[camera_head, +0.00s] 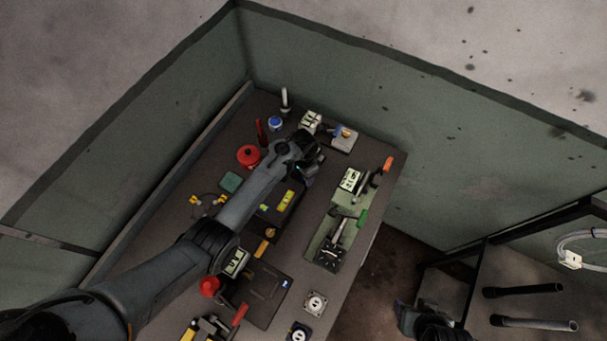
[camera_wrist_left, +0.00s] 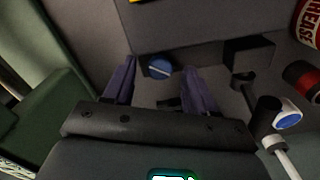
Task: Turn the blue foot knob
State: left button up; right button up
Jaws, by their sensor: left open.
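The blue knob (camera_wrist_left: 160,68) is a small round knob with a pale line across its face. In the left wrist view it lies between the two fingers of my open left gripper (camera_wrist_left: 160,72), near the tips. I cannot tell whether the fingers touch it. In the head view my left gripper (camera_head: 307,158) is over the upper middle of the bench, and the knob is hidden there by my arm and gripper. A dark part of my right arm, apparently its gripper (camera_head: 430,322), shows at the bottom right edge; its jaws cannot be made out.
The bench (camera_head: 325,285) is crowded. A red can (camera_head: 248,156), a blue-topped jar (camera_head: 275,123) and a white stick (camera_head: 285,102) stand near the left gripper. A green tray (camera_head: 323,252) with tools lies to its right. Green walls (camera_head: 330,75) close off the back.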

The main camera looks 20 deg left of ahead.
pick_arm(q)
notch_tip(320, 180, up, 10)
jog(key=p, duration=0.1)
jog(key=shift+f, duration=0.15)
dwell(0.5)
